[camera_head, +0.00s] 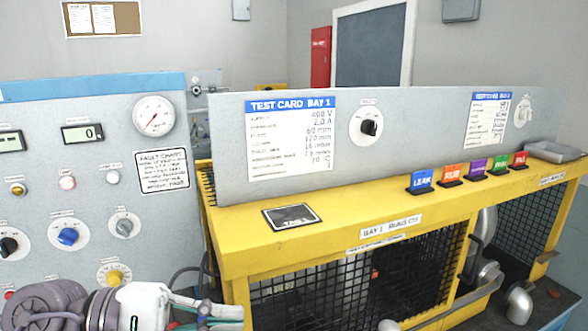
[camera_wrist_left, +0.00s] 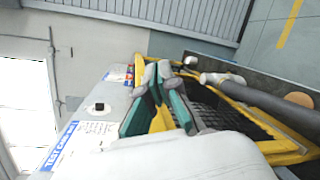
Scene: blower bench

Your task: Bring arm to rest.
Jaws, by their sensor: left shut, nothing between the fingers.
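My left arm comes in at the bottom left of the head view, with its wrist low in front of the grey control panel (camera_head: 90,140). My left gripper (camera_head: 236,316) is at the bottom edge, left of the yellow bench's (camera_head: 228,262) mesh front, and partly cut off by the frame. In the left wrist view the gripper (camera_wrist_left: 157,72) has its green-and-grey fingers together, with nothing held between them. The bench and a test card show behind it there, turned sideways. My right gripper is not seen in either view.
The bench carries an upright panel with a test card (camera_head: 291,139) and a knob (camera_head: 368,127). Several coloured tags, including a blue LEAK tag (camera_head: 422,181), stand on its top, with a black square plate (camera_head: 292,216) at left. Grey pipes (camera_head: 489,273) stick out at right.

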